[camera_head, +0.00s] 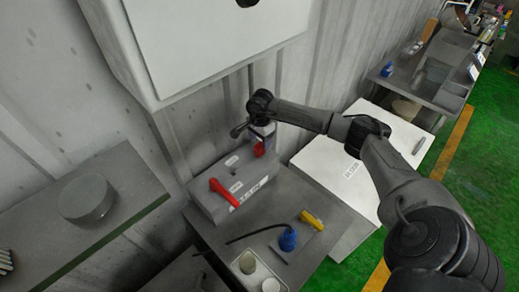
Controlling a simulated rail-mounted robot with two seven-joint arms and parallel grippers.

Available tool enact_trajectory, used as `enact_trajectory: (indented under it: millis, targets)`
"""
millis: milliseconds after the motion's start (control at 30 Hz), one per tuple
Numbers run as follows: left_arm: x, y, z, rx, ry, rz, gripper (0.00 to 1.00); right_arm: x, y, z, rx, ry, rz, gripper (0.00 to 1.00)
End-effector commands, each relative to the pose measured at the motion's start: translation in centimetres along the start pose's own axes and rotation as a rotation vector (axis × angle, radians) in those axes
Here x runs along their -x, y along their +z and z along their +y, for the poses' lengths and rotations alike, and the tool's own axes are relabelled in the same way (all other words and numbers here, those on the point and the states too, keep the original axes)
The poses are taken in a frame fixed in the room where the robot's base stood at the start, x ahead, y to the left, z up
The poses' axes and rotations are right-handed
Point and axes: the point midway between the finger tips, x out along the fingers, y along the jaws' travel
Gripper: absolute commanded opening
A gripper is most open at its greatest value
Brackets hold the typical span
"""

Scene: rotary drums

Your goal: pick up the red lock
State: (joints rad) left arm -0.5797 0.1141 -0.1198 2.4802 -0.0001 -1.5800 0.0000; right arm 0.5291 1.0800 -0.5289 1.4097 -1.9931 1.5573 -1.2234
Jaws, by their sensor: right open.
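A small red piece (259,150), which looks like the red lock, shows at the back right end of a grey box (212,207) on the metal table. My right gripper (262,140) is open and points down right at this red piece. The gripper partly covers it, and I cannot tell whether the fingers touch it or stand around it. A larger red handle (224,193) lies across the left part of the same box. My left gripper is not in view.
On the table (219,236) stand a blue item (288,239) with a black cable, a yellow item (312,220) and two pale round containers. A white cabinet (335,165) stands to the right. A wall box (215,45) hangs above the gripper. A shelf (130,183) is at left.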

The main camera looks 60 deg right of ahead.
Motion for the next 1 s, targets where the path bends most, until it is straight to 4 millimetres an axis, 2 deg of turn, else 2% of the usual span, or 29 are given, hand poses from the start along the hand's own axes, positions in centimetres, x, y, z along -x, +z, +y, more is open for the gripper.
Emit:
enact_trajectory:
  millis: [167, 500, 867, 1000]
  targets:
    - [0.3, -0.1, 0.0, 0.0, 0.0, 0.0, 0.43, -0.7, 0.0, 0.0, 0.0, 0.001, 0.0, 0.62]
    - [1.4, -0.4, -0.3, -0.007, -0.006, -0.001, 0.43, -4.8, 0.3, 0.0, -0.001, 0.001, -0.001, 0.62]
    - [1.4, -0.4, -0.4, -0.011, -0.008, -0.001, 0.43, -5.5, 0.2, 0.0, 0.001, -0.001, 0.0, 0.62]
    - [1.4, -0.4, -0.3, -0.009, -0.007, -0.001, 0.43, -5.5, 0.2, 0.0, 0.0, -0.001, 0.0, 0.49]
